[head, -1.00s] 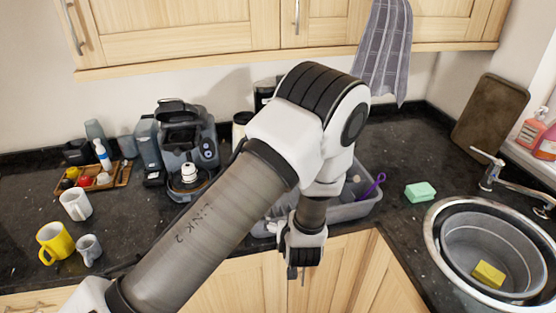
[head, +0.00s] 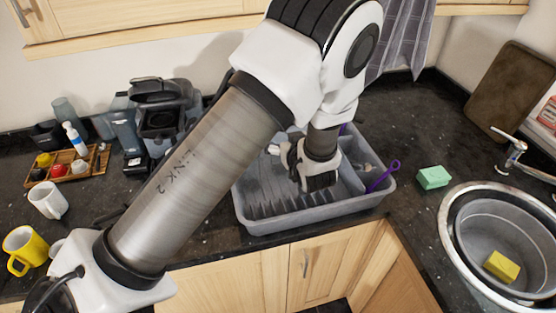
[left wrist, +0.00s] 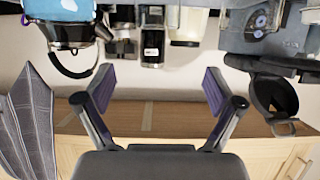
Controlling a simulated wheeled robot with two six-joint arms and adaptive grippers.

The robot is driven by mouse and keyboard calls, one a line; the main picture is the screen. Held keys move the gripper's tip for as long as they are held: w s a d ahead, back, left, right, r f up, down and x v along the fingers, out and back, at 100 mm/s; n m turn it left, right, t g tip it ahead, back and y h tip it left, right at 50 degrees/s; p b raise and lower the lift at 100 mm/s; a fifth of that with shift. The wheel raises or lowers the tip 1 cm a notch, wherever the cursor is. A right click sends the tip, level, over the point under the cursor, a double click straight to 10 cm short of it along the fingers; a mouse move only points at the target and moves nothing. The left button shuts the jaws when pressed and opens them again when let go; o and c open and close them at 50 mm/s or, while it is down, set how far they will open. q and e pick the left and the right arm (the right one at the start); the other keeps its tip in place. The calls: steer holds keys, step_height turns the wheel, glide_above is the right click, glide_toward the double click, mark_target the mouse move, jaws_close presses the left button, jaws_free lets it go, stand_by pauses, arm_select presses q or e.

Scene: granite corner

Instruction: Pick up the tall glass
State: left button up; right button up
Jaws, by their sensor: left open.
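I cannot clearly make out a tall glass in either view; my arm hides part of the counter. A grey-green tumbler (head: 66,111) stands at the back left, but I cannot tell if it is glass. My left gripper (head: 318,184) points down over the grey dish rack tray (head: 315,216) in the head view. In the left wrist view its fingers (left wrist: 158,92) are spread wide with nothing between them. My right gripper is not in view.
A coffee machine (head: 163,115), white mug (head: 48,201) and yellow mug (head: 24,249) stand left. A green sponge (head: 433,177) lies between the tray and the sink (head: 450,238). The left wrist view, upside down, shows a blue kettle (left wrist: 60,10) and a dark-lidded jar (left wrist: 152,42).

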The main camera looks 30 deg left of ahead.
arm_select(q)
steer(key=w+a+f+p, duration=0.2)
steer(key=w+a+f, duration=0.3)
steer(key=f, duration=0.1)
steer(key=shift+w+a+f, duration=0.25)
steer(key=shift+a, duration=0.1)
steer(key=shift+s+d+r, duration=0.15)
steer(key=shift+d+r, duration=0.05)
steer(key=c, duration=1.5)
jaws_close()
steer(key=shift+a, duration=0.1)
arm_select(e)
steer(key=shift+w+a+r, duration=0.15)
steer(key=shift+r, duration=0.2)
